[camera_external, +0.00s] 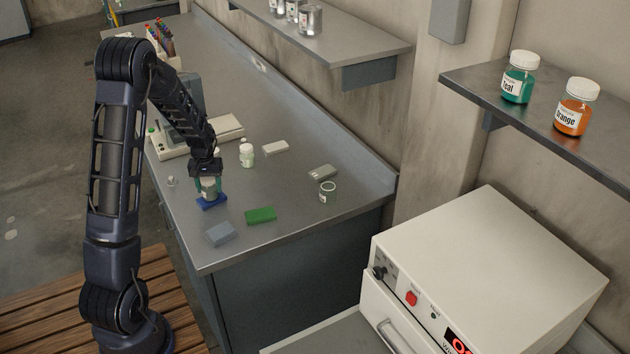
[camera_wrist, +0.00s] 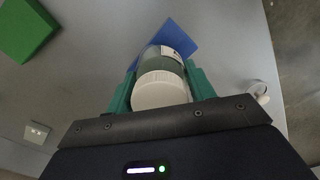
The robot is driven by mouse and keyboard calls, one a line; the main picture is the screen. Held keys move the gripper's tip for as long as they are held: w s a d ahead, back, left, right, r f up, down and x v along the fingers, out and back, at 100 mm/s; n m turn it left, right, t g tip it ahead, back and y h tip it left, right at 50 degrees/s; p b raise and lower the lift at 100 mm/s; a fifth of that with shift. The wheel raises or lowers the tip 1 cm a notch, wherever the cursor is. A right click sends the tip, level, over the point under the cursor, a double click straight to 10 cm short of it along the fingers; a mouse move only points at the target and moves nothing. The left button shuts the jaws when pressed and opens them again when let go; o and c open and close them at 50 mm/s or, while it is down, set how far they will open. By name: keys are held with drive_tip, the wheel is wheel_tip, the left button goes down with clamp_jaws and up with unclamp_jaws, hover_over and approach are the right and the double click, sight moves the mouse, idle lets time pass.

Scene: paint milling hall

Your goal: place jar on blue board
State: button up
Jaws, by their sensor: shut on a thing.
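A small jar with a white lid and a pale label (camera_wrist: 160,88) is between the green fingers of my gripper (camera_wrist: 160,92). My gripper (camera_external: 208,184) is shut on the jar. In the external view the jar (camera_external: 208,188) is upright over the blue board (camera_external: 211,202), which lies flat on the metal bench. The jar's base is at or just above the board; I cannot tell whether it touches. In the wrist view the blue board (camera_wrist: 178,38) shows beyond the jar, partly hidden by it.
A green board (camera_external: 261,215) and a grey-blue block (camera_external: 220,233) lie nearby on the bench (camera_external: 290,235). A white-lidded jar (camera_external: 246,155), an open glass jar (camera_external: 327,191) and a grey box (camera_external: 322,172) stand to the right. A small clear item (camera_external: 172,181) is just left of my gripper.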

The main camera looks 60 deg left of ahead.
drive_tip(key=shift+f, duration=0.1)
drive_tip(key=o, duration=1)
drive_tip(key=shift+o, duration=0.2)
wheel_tip(320, 180, up, 12)
drive_tip(key=shift+r, duration=0.15)
